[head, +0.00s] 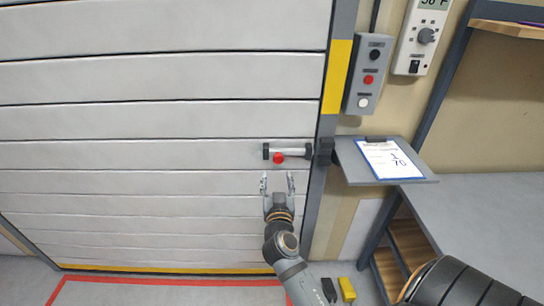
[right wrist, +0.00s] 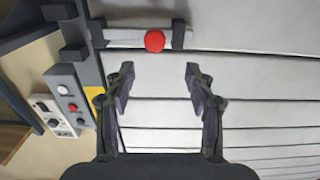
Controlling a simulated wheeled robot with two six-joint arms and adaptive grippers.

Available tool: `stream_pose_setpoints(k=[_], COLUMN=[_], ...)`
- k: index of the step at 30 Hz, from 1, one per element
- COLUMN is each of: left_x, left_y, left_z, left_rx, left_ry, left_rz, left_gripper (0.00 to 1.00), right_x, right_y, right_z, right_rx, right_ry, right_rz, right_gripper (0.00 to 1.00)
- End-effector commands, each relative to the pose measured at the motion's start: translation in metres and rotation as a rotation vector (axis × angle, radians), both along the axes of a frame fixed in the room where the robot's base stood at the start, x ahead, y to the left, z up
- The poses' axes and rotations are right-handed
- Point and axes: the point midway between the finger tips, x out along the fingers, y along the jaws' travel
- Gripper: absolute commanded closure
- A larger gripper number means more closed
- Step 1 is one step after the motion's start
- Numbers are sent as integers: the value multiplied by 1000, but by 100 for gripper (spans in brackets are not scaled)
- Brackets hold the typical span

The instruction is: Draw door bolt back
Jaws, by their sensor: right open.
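The door bolt (head: 296,150) is a silver bar between two dark brackets on the white slatted door (head: 170,120), near its right edge. Its red knob (head: 278,158) sits close to the left bracket, away from the dark keeper (head: 324,150) on the door frame. I cannot tell whether the bar's end enters the keeper. My right gripper (head: 277,180) is open and empty just below the bolt, fingers pointing up at it and apart from it. In the right wrist view the red knob (right wrist: 155,41) lies ahead, between and beyond the open fingers (right wrist: 158,80). My left gripper is out of view.
Right of the frame are a grey button box (head: 368,75), a white thermostat (head: 423,37) and a small shelf (head: 430,180) with a clipboard (head: 388,160). A grey table (head: 490,220) stands at right. Red tape (head: 170,281) marks the floor before the door.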

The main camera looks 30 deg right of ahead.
Motion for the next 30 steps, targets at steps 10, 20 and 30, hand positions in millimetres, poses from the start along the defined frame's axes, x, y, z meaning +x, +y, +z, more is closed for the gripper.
stream_pose_setpoints(k=[10,20,30], left_x=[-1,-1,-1], left_y=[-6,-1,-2], left_z=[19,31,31], left_rx=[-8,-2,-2], left_ry=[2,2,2], left_rz=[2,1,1], left_gripper=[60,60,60], right_x=[47,87,90], right_y=[-29,-53,-55], right_z=[4,-1,-2], right_rx=[-8,-3,-1], right_ry=[0,1,1], right_rz=[0,0,0], right_gripper=[45,45,51])
